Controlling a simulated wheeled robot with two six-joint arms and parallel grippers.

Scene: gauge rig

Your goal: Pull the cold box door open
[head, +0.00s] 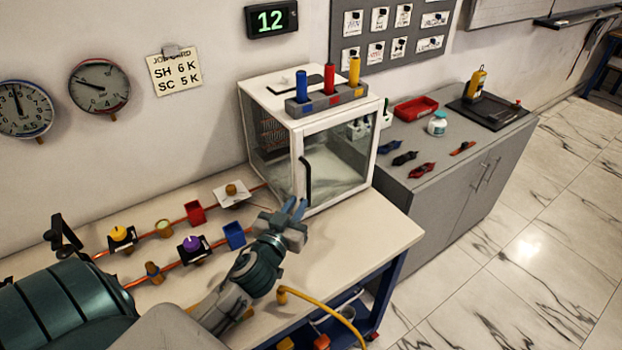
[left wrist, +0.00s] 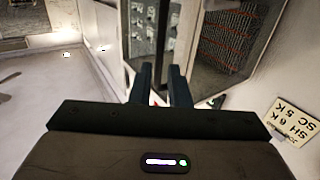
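The cold box (head: 270,105) is a white-framed box with glass sides standing on the bench. Its glass door (head: 340,160) faces front and looks closed, with a black upright handle (head: 307,180) near its left edge. My left gripper (head: 295,207) is just in front of the handle's lower end. In the left wrist view its two fingers (left wrist: 160,85) are apart, with a dark upright bar, apparently the handle (left wrist: 161,40), in line with the gap. I cannot tell whether they touch it. My right gripper is not in view.
A rack (head: 327,104) with blue, red and yellow cylinders sits on top of the box. Copper pipes with valves and small red and blue boxes (head: 234,236) lie left on the bench (head: 385,235). A yellow hose (head: 325,304) hangs at the front. A grey cabinet (head: 450,190) stands right.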

